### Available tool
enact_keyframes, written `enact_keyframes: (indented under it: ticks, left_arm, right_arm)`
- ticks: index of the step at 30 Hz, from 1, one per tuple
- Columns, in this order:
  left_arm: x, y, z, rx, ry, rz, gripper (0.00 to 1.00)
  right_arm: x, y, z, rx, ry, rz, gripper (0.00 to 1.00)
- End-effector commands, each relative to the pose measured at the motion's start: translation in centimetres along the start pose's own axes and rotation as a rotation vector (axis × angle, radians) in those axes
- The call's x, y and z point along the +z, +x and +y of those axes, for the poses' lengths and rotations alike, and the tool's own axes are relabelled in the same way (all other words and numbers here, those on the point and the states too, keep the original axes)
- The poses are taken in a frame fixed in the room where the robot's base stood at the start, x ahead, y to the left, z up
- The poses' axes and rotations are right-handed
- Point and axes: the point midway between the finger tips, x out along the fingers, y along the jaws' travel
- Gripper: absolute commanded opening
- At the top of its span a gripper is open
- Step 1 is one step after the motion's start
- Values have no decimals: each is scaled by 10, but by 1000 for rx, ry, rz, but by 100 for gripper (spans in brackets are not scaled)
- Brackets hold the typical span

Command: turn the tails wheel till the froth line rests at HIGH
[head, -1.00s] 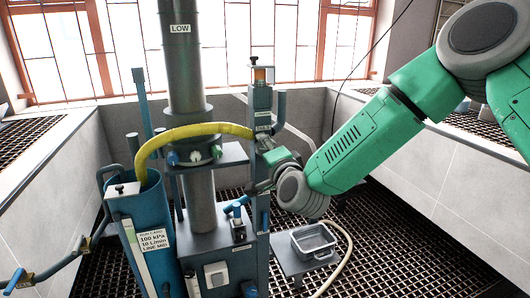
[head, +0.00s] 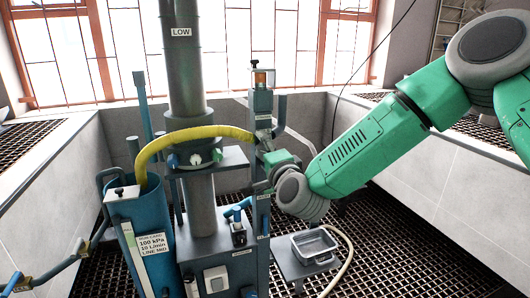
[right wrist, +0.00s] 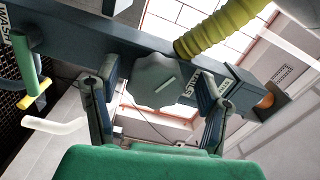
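The tails wheel is a grey scalloped knob with a pale bar mark (right wrist: 155,78), seen close in the right wrist view; a partly hidden label beside it ends in "LES" or "ILS". My right gripper (right wrist: 158,92) has its two dark fingers apart, one on each side of the wheel, with visible gaps. In the head view the right gripper (head: 266,147) is at the blue-grey post (head: 263,105), and its fingers are hard to make out. The grey column (head: 183,70) carries a LOW sign (head: 181,32). No HIGH mark or froth line shows. My left gripper is out of view.
A yellow hose (head: 195,132) arches from the blue tank (head: 150,215) across the column; it passes close to the wheel in the wrist view (right wrist: 215,30). A grey tray (head: 314,252) stands below my right arm. Dark grating covers the floor, with walls on both sides.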

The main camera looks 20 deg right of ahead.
Motion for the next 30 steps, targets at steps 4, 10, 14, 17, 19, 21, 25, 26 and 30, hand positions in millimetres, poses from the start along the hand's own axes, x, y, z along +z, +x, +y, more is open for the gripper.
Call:
enact_keyframes:
  ticks: [4, 10, 14, 17, 19, 21, 25, 26, 30]
  left_arm:
    - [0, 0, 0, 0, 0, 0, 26]
    - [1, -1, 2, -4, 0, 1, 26]
    - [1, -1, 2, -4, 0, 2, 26]
    - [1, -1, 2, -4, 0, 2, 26]
    - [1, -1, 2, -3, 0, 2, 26]
    - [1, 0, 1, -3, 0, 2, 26]
    - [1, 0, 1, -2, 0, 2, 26]
    - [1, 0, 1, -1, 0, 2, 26]
    - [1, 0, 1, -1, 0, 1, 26]
  right_arm:
    - [-2, 0, 1, 2, 0, 2, 65]
    - [-4, -4, 2, 3, 2, 4, 65]
    - [-4, -23, 2, 4, 3, 3, 65]
    - [-2, -44, 2, 5, 2, 1, 65]
    - [-2, -60, 1, 4, 2, 1, 65]
    - [0, -75, 1, 4, 1, 1, 65]
    - [2, -98, 0, 4, -1, 0, 65]
    - [2, -102, 0, 4, -2, 0, 65]
    - [2, -115, 0, 3, -2, 1, 65]
